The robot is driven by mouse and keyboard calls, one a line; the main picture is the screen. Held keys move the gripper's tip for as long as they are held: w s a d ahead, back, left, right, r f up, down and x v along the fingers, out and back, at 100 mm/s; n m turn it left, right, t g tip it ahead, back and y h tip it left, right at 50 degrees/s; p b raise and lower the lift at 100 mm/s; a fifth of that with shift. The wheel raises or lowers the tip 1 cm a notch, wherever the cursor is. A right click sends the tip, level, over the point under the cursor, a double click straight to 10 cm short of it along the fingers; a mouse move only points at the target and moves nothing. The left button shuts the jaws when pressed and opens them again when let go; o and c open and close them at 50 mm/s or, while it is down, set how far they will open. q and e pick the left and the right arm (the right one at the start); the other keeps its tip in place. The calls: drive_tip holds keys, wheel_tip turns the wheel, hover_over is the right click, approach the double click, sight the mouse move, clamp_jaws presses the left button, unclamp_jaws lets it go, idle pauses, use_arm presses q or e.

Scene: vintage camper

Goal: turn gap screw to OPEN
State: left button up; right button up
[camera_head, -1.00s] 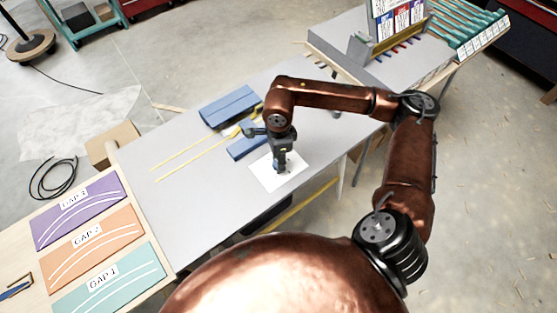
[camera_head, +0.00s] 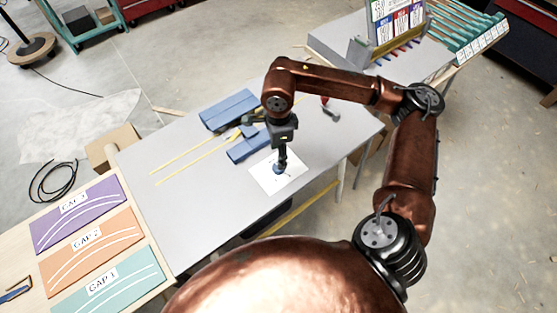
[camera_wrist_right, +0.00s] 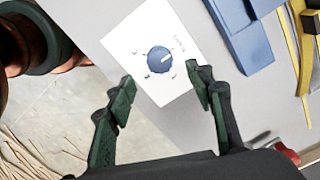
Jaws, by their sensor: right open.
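The gap screw is a round blue knob (camera_wrist_right: 158,59) with a pale pointer mark, set on a white card (camera_wrist_right: 183,33) with small printed labels around it. In the right wrist view its pointer aims to the upper right; the labels are too small to read. In the head view the white card (camera_head: 291,183) lies on the grey table and the knob is mostly hidden behind my right gripper (camera_head: 280,169). In the right wrist view my right gripper (camera_wrist_right: 164,88) is open and empty, its two green-black fingers apart on either side below the knob. My left gripper is not in view.
Blue blocks (camera_head: 229,109) and yellow strips (camera_head: 184,152) lie left of the card. A red-handled tool (camera_head: 328,107) lies farther right. Purple, orange and teal GAP panels (camera_head: 103,278) are at lower left. A card stand (camera_head: 400,22) is at the back.

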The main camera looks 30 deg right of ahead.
wheel_tip(320, 180, up, 5)
drive_tip(key=shift+r, duration=0.1)
idle(0.6)
